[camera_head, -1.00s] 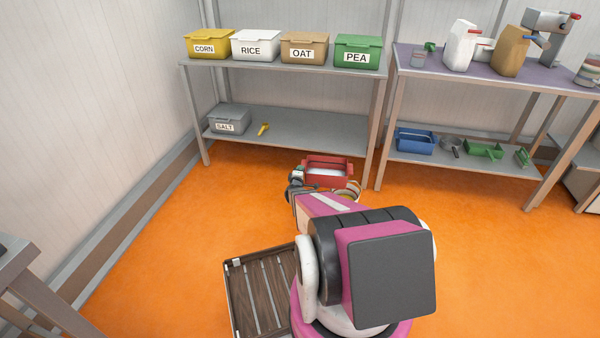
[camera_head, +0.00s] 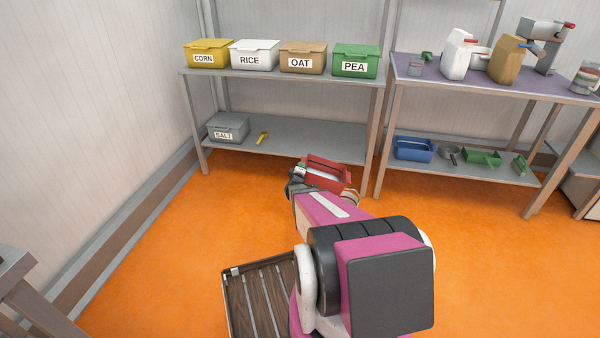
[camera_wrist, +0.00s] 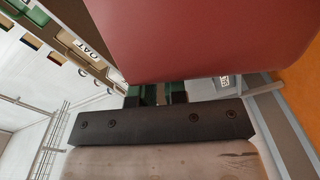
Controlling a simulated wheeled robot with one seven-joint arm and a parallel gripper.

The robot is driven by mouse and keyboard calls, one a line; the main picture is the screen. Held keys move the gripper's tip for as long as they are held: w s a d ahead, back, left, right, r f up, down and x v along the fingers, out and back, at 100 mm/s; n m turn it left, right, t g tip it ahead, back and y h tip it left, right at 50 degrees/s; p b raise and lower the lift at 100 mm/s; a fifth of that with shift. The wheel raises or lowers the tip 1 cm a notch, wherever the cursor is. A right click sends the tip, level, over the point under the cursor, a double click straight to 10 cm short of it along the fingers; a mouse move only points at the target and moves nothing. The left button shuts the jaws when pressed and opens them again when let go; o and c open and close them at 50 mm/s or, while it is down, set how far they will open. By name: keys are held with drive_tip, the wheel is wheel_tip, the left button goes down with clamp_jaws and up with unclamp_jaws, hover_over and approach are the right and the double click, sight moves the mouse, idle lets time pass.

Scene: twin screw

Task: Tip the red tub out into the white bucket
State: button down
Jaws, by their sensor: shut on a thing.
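The red tub (camera_head: 333,178) is held in front of the left shelf unit, beyond my arm. It is tilted, its right end lower than its left, and a pale inside shows. My gripper (camera_head: 302,172) is shut on the tub at its left side. In the wrist view the red tub (camera_wrist: 200,40) fills the top middle, and the green fingertips of my gripper (camera_wrist: 157,95) meet its lower edge. I cannot make out a white bucket for certain; a small white vessel (camera_head: 481,58) stands partly hidden between two jugs on the right table.
Labelled bins, among them the green PEA bin (camera_head: 355,62), line the left unit's upper shelf. A grey SALT bin (camera_head: 228,127) and yellow scoop (camera_head: 262,138) sit below. A blue tub (camera_head: 414,148) is on the right lower shelf. Orange floor (camera_head: 480,260) is clear at right.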

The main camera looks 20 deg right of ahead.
drive_tip(key=shift+s+d+r+m, duration=0.1)
drive_tip(key=shift+d+r+m, duration=0.2)
drive_tip(key=shift+r, duration=0.35)
drive_tip(key=shift+s+d+r+m, duration=0.15)
drive_tip(key=shift+d+r+m, duration=0.1)
drive_tip(key=shift+r+m, duration=0.35)
drive_tip(key=shift+s+d+r+m, duration=0.1)
drive_tip(key=shift+d+r+m, duration=0.15)
drive_tip(key=shift+r, duration=0.5)
drive_tip(key=shift+s+d+r+m, duration=0.2)
drive_tip(key=shift+d+r+m, duration=0.15)
drive_tip(key=shift+r, duration=0.25)
drive_tip(key=shift+s+d+r+m, duration=0.2)
drive_tip(key=shift+d+r+m, duration=0.2)
drive_tip(key=shift+r, duration=0.25)
drive_tip(key=shift+s+d+r+m, duration=0.2)
drive_tip(key=shift+d+r+m, duration=0.15)
drive_tip(key=shift+r, duration=0.25)
drive_tip(key=shift+d+r, duration=0.1)
drive_tip(key=shift+s+d+r+m+y, duration=0.15)
drive_tip(key=shift+s+d+r+m, duration=0.2)
drive_tip(key=shift+d+r+m, duration=0.3)
drive_tip(key=shift+s+d+r+m+y, duration=0.15)
drive_tip(key=shift+s+d+r+m, duration=0.25)
drive_tip(key=shift+d+r, duration=0.3)
drive_tip(key=shift+f, duration=0.1)
drive_tip(key=shift+d, duration=0.15)
